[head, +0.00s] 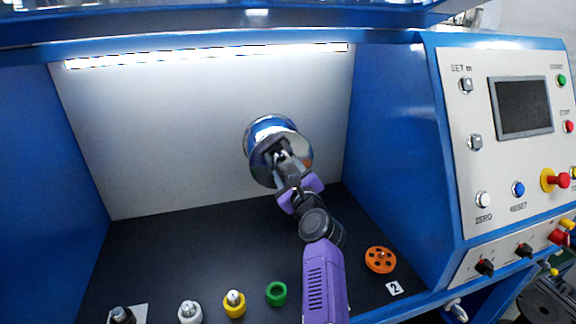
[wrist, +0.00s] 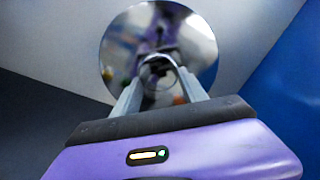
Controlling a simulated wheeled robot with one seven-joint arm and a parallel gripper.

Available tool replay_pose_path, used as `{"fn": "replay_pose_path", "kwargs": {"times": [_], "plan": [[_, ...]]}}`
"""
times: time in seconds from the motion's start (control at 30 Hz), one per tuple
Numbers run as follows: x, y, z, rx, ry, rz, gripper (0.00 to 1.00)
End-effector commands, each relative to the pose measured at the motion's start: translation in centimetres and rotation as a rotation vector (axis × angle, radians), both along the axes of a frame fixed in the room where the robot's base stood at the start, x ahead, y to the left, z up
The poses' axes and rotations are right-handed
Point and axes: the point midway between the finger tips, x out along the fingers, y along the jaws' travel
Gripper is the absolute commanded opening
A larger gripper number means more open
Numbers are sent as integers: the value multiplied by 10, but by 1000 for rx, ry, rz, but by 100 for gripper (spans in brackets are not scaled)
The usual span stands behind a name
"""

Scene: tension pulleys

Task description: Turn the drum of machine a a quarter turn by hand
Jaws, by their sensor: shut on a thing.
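The drum (head: 299,160) is a shiny, mirror-like metal cylinder on the pale back wall of the blue machine. Its round polished face also fills the upper middle of the wrist view (wrist: 197,42). My gripper (head: 279,154) is at the front face of the drum, reaching up from the lower right. In the wrist view the two grey fingers of my gripper (wrist: 158,66) close in on a small rounded part (wrist: 157,76) at the drum's face. The exact shape of that part is blurred by reflections and partly hidden by the fingers.
On the dark floor are a green ring (head: 276,293), a yellow pulley (head: 234,304), a white pulley (head: 189,312), a black piece (head: 122,315) and an orange wheel (head: 380,260) by a "2" label (head: 394,288). A control panel (head: 500,160) stands right. Space left of the drum is clear.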

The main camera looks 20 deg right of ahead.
Motion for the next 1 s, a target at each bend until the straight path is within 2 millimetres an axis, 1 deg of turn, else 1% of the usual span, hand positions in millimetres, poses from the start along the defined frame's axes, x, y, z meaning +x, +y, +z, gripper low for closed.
{"fn": "replay_pose_path", "kwargs": {"times": [0.23, 0.63, 0.67, 0.7, 0.77, 1.0], "plan": [[0, 0, -2, 49, 4, 0, 0], [0, 0, -3, 54, 4, 0, 0], [0, 0, -3, 54, 4, 0, 52], [0, 0, -3, 54, 4, 0, 60], [0, 0, -3, 54, 4, 0, 72], [0, 0, -1, 54, 1, 0, 72]]}}
